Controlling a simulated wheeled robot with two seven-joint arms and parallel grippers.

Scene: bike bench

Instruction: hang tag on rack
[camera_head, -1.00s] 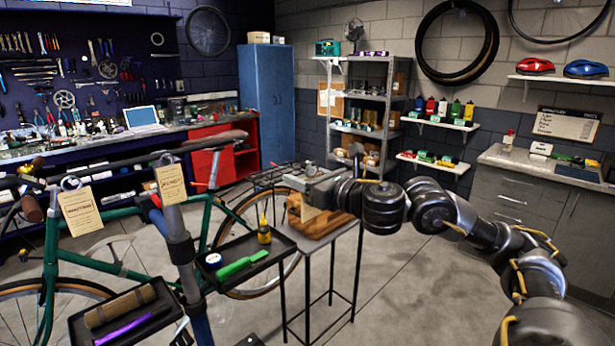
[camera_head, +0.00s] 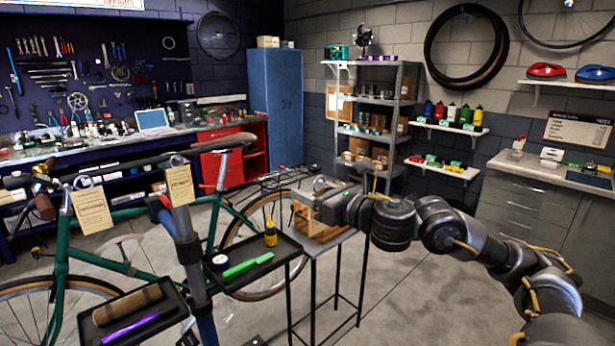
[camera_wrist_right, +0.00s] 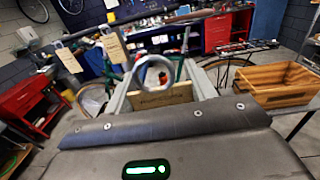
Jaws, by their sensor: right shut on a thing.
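My right gripper (camera_head: 318,200) is shut on a tag with a metal ring, in front of the wooden crate in the head view. In the right wrist view the ring (camera_wrist_right: 153,74) stands up between the fingers, above the tan tag (camera_wrist_right: 161,95). Two tan paper tags, a left one (camera_head: 92,210) and a right one (camera_head: 180,186), hang by rings near the dark horizontal bar (camera_head: 128,158). The bike's black rear rack (camera_head: 287,177) is behind and left of my right gripper. Which of these is the task's rack is unclear. My left gripper is not in view.
The wooden crate (camera_wrist_right: 268,84) stands on a thin-legged table. A black tray (camera_head: 262,279) holds a yellow bottle, green brush and tape roll. A lower tray (camera_head: 172,318) holds a brown roll and purple tool. The green bike (camera_head: 62,240) stands left; the floor right is clear.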

